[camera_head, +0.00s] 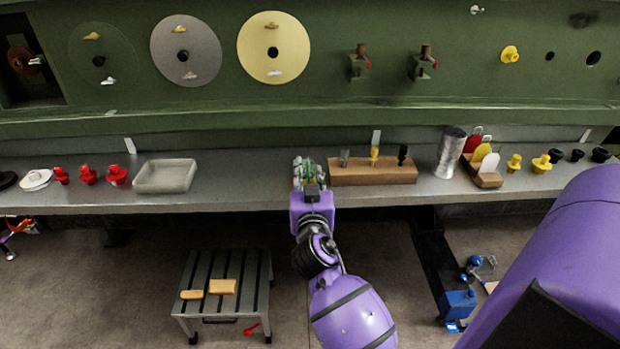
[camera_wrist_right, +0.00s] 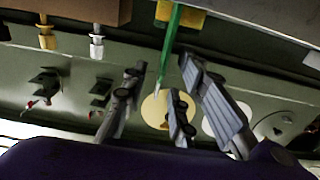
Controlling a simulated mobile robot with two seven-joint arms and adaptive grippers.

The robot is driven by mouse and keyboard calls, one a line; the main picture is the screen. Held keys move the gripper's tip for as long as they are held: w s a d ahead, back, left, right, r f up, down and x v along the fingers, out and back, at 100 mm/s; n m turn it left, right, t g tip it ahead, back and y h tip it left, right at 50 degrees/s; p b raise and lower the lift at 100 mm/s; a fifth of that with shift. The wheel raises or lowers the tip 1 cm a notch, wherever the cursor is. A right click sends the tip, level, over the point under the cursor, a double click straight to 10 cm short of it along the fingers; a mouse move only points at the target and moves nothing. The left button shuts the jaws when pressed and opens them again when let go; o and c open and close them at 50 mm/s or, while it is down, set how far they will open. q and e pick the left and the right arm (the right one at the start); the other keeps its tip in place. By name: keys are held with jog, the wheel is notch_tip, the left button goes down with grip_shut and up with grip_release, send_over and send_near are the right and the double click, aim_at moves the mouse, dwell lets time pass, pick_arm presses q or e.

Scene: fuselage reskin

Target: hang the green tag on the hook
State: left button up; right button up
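My right gripper (camera_head: 310,172) is at the shelf, just left of a wooden block (camera_head: 372,173). A small green thing (camera_head: 309,165) shows among its fingers; I cannot tell if it is the green tag. In the right wrist view, the right gripper's (camera_wrist_right: 165,75) fingers stand apart. A narrow green strip (camera_wrist_right: 173,45) with a pointed lower end shows in the gap, near a yellow piece (camera_wrist_right: 182,18). No finger clearly presses on the strip. I cannot make out a hook for the tag. My left gripper is not in view.
A grey tray (camera_head: 165,177) and red plugs (camera_head: 88,175) are left on the shelf (camera_head: 240,186). A metal cylinder (camera_head: 450,153) and a wooden holder (camera_head: 488,180) with red, yellow and white tags stand right. A slatted stool (camera_head: 225,262) is below. The green panel (camera_head: 340,25) stands behind.

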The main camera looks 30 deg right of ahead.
jog(key=shift+x, duration=1.2)
jog(key=shift+w, duration=0.2)
jog(key=shift+s, duration=0.1)
jog(key=shift+c, duration=0.9)
grip_shut()
